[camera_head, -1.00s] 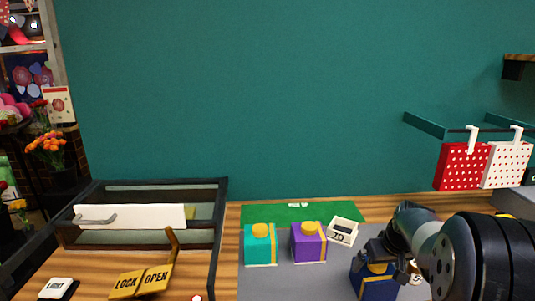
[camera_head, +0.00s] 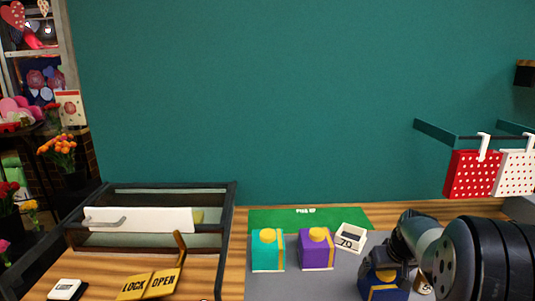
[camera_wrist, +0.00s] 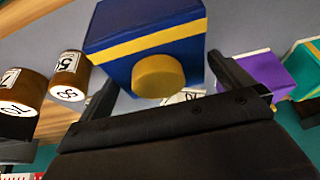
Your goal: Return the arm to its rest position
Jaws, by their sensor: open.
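My gripper (camera_head: 382,262) is low over the blue box (camera_head: 384,292) at the lower right of the head view. In the wrist view my gripper (camera_wrist: 165,85) is open, with one dark finger on each side of the box's yellow round knob. The blue box (camera_wrist: 120,22) has a yellow band. The jaws do not visibly press on the knob. In the head view my arm covers part of the box and the area behind it.
A teal box (camera_head: 267,256) and a purple box (camera_head: 316,255) stand left of my gripper, near a white "70" block (camera_head: 350,240). Brown weights (camera_wrist: 68,82) show in the wrist view. Red (camera_head: 470,178) and white dotted bags hang at right. A dark-framed case (camera_head: 150,243) stands left.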

